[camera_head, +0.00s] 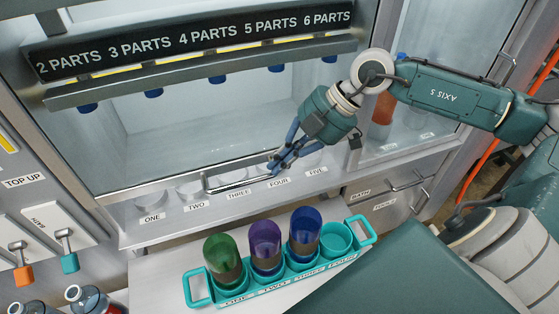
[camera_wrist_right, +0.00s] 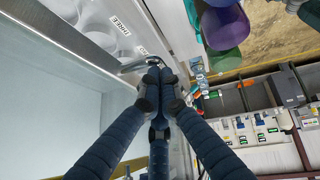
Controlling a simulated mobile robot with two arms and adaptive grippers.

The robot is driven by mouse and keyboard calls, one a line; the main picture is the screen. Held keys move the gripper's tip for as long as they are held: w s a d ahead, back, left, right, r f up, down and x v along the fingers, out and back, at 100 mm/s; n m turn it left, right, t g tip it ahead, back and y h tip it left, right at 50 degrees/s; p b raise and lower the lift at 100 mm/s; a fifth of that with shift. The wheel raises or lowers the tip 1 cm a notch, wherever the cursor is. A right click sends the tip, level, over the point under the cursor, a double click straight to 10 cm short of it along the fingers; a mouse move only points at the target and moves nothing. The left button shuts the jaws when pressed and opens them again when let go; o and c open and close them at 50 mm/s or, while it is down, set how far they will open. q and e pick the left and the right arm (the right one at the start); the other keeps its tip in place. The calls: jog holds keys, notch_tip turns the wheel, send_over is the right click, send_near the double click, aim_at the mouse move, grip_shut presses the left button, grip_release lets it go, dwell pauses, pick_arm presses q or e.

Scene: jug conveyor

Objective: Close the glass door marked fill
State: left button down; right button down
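The glass door (camera_head: 215,130) is a wide clear pane in a metal frame, below the row of labels "2 PARTS" to "6 PARTS". I cannot read a "fill" mark on it. Its metal bar handle (camera_head: 235,185) runs along its lower edge, just above the ledge. My right gripper (camera_head: 278,165) is at the handle's right end. In the right wrist view, its dark blue fingers (camera_wrist_right: 155,72) come together at the handle (camera_wrist_right: 133,65), which is partly hidden by them. The fingers look shut on the bar. My left gripper is out of view.
A ledge (camera_head: 165,230) with places ONE to FIVE lies below the door. In front stands a teal rack (camera_head: 198,290) with green (camera_head: 222,255), purple (camera_head: 265,245) and blue (camera_head: 305,230) cups; its fourth place is empty. A drawer marked BATH (camera_head: 380,205) is at the right.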

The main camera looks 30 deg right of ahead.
notch_tip(320, 180, down, 19)
jog(key=b, duration=1.4)
